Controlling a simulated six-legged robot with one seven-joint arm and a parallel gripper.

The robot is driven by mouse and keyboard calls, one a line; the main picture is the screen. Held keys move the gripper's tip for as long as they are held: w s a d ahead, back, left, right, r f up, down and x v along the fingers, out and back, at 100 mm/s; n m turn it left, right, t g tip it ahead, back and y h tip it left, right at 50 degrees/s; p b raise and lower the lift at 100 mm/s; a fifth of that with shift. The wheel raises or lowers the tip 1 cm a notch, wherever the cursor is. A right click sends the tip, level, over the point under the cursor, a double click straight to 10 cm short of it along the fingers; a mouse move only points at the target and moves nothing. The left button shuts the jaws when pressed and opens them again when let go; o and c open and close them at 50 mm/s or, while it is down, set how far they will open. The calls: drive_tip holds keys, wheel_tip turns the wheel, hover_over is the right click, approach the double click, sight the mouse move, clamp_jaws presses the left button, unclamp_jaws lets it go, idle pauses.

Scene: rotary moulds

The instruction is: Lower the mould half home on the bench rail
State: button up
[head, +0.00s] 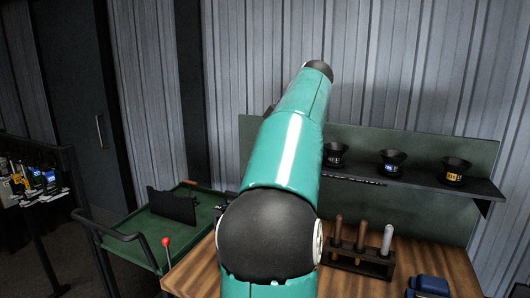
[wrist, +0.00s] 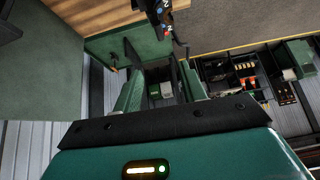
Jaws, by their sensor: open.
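My gripper (wrist: 160,82) shows in the wrist view with its two green fingers apart and nothing clearly held between them. A dark piece with a white mark and small blue and red spots (wrist: 160,16) lies beyond the fingertips at the top, near the wooden bench edge (wrist: 90,14). I cannot tell whether it is the mould half, or whether it sits on a rail. In the head view my arm covers the middle, and my gripper is hidden behind it. The bench (head: 450,270) shows at the lower right there. No bench rail can be made out.
Dark cups line a shelf (head: 420,181) behind. A green cart (head: 145,246) with a dark plate (head: 172,206) stands left. Dark bins (wrist: 245,75) show in the wrist view.

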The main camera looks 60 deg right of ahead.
drive_tip(key=shift+r, duration=2.25)
